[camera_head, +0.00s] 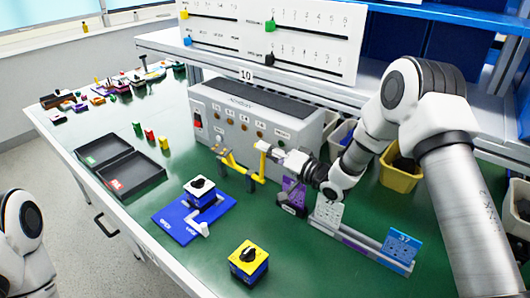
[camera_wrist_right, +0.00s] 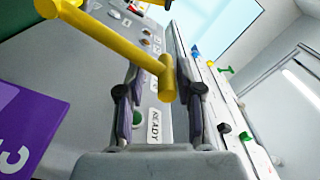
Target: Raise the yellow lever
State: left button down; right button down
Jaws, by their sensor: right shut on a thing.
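The yellow lever (camera_head: 240,171) stands at the front of a grey control box (camera_head: 240,118), with a bar running sideways and an upright end at its right. My right gripper (camera_head: 268,150) reaches in from the right and is shut on that upright end. In the right wrist view, the lever (camera_wrist_right: 115,40) runs from the upper left to a crosspiece between the two fingers of my right gripper (camera_wrist_right: 155,95). A READY label shows on the box behind it. Only a part of my left arm shows at the lower left of the head view; its gripper is out of sight.
A purple block (camera_head: 293,190) stands close below my right wrist. A blue plate (camera_head: 180,222) with a rotary switch (camera_head: 200,186) and a yellow-topped switch box (camera_head: 248,262) lie in front. Black trays (camera_head: 130,172) lie left. A slider panel (camera_head: 325,30) hangs above.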

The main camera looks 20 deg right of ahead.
jog(key=shift+s+f, duration=0.1)
jog(key=shift+f, duration=0.45)
jog(key=c, duration=0.7)
grip_release()
jog(key=shift+d, duration=0.1)
jog(key=shift+o, duration=0.2)
jog(key=shift+w+d, duration=0.1)
jog(key=shift+w, duration=0.1)
jog(key=shift+s+r, duration=0.2)
jog(key=v, duration=1.1)
jog(key=shift+s+d, duration=0.2)
jog(key=shift+f, duration=0.1)
